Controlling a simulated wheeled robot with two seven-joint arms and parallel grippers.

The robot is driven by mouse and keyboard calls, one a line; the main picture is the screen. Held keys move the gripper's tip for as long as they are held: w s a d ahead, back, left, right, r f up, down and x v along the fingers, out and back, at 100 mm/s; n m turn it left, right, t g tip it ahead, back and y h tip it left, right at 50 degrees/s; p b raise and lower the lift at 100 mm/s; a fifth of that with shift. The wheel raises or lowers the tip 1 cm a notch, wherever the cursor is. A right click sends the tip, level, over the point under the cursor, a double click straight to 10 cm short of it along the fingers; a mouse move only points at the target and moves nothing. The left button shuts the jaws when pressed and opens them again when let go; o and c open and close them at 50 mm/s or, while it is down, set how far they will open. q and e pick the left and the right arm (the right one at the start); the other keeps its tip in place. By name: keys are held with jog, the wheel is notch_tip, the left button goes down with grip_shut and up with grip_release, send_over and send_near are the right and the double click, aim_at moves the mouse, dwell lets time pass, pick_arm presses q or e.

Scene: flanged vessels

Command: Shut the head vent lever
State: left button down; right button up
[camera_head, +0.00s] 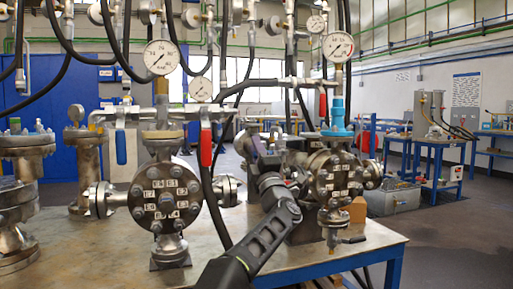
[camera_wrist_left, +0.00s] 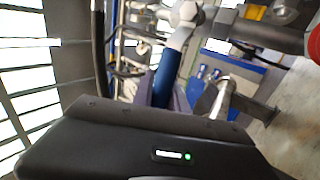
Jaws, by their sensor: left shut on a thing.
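My left gripper (camera_head: 262,150) reaches in beside the right flanged vessel (camera_head: 335,177), at the height of its top fittings. In the left wrist view a blue-sleeved lever (camera_wrist_left: 168,78) on a metal valve stem runs down to the fingers (camera_wrist_left: 188,98), which are shut on it. That lever is hidden behind my gripper in the head view. On the left vessel (camera_head: 165,197), a blue lever (camera_head: 121,147) and a red lever (camera_head: 206,148) both hang down from the top pipe. My right gripper is not in view.
The vessels stand on a metal-topped bench (camera_head: 80,255). Black hoses (camera_head: 215,205) hang close to my left arm. Pressure gauges (camera_head: 161,57) and pipes crowd the space above.

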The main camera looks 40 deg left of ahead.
pick_arm(q)
jog(key=shift+f+n, duration=0.15)
jog(key=shift+n, duration=0.15)
jog(key=c, duration=1.3)
grip_release()
jog(key=shift+b+v, duration=0.75)
jog(key=shift+v, duration=3.15)
